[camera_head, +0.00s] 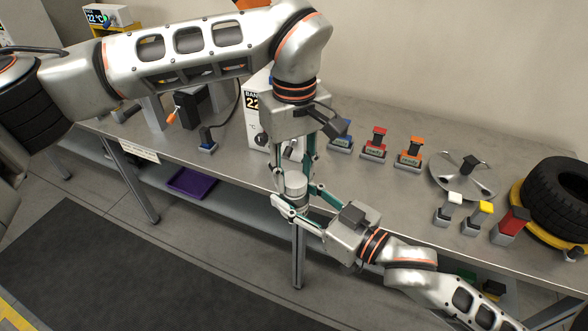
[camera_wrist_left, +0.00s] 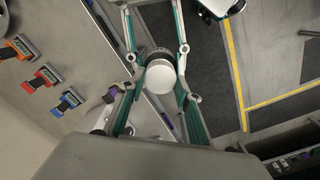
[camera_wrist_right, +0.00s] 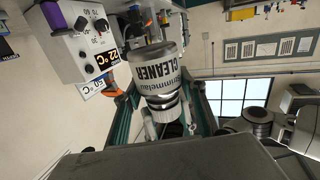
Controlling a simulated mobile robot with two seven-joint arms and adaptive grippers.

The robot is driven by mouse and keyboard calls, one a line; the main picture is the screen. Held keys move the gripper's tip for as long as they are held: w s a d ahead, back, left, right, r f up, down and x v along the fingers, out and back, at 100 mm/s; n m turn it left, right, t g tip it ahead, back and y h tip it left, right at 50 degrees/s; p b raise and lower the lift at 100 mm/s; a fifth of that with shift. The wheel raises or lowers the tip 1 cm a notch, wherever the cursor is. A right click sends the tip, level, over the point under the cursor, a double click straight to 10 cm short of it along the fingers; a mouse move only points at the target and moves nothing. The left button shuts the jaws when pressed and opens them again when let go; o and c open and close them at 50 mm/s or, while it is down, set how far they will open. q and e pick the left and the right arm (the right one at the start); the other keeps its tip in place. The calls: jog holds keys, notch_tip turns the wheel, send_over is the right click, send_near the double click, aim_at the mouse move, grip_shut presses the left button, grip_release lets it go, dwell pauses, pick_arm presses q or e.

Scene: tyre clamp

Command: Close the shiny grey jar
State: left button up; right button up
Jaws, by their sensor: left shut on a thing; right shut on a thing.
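The shiny grey jar (camera_head: 297,205) is held in the air in front of the bench's front edge, between my two grippers. My left gripper (camera_head: 294,178) comes down from above and is shut around its pale round lid (camera_wrist_left: 160,87). My right gripper (camera_head: 293,204) comes from the lower right and is shut around the jar body. In the right wrist view the jar (camera_wrist_right: 160,80) shows an upside-down CLEANER label, with the fingers on both sides. The seam between lid and jar is partly hidden by fingers, so I cannot tell how tightly they meet.
The metal bench (camera_head: 400,205) runs behind the jar. On it stand a white temperature box (camera_head: 256,110), several coloured blocks in holders (camera_head: 374,145), a round metal plate (camera_head: 463,178) and a black tyre (camera_head: 560,200). A purple tray (camera_head: 192,183) lies below. The floor in front is clear.

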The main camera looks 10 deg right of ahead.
pick_arm(q)
jog(key=shift+f, duration=0.15)
jog(key=m, duration=1)
jog(key=o, duration=0.8)
jog(key=shift+r, duration=2.3)
